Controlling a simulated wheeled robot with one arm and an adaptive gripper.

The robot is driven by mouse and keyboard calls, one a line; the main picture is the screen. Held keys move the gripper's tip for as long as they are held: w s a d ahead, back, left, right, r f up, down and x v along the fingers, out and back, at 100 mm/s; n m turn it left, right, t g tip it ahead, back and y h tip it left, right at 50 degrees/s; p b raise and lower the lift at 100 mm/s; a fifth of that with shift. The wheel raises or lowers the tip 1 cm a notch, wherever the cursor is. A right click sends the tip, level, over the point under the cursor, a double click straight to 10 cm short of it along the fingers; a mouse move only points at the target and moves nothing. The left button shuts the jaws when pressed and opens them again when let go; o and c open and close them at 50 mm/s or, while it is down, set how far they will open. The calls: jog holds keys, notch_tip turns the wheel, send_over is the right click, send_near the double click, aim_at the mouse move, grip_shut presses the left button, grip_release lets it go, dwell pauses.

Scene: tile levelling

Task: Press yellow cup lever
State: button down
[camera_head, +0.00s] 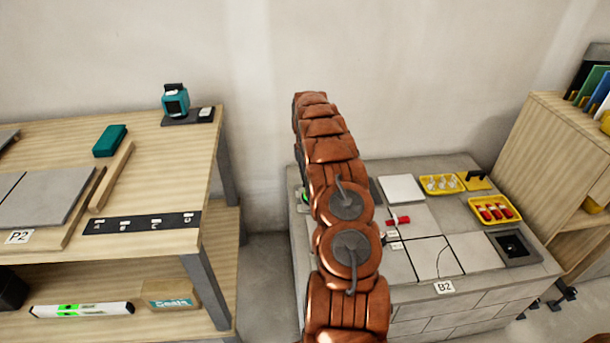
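My copper-coloured arm rises through the middle of the view and covers the left part of the grey tiled bench (463,273). My gripper cannot be made out; the arm seems to hide it. I cannot pick out a yellow cup with a lever for certain. A small yellow piece with dark parts (475,181) stands at the back right of the bench. Beside it is a yellow tray (441,184) with white pieces, and in front a yellow tray (495,211) with red pieces. A red piece (398,221) lies on the tiles near my arm.
A wooden workbench (170,150) stands at left with a teal device (175,101), a teal block (110,141) and a black strip (142,223). A wooden shelf (540,130) stands at right. A dark square fixture (513,247) sits at the tiled bench's right end.

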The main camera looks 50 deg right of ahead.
jog(key=shift+r, duration=0.75)
notch_tip(320, 180, up, 14)
jog(key=a, duration=0.1)
jog(key=shift+w+p, duration=0.4)
jog(key=shift+w, duration=0.05)
jog(key=shift+a, duration=0.1)
dwell(0.3)
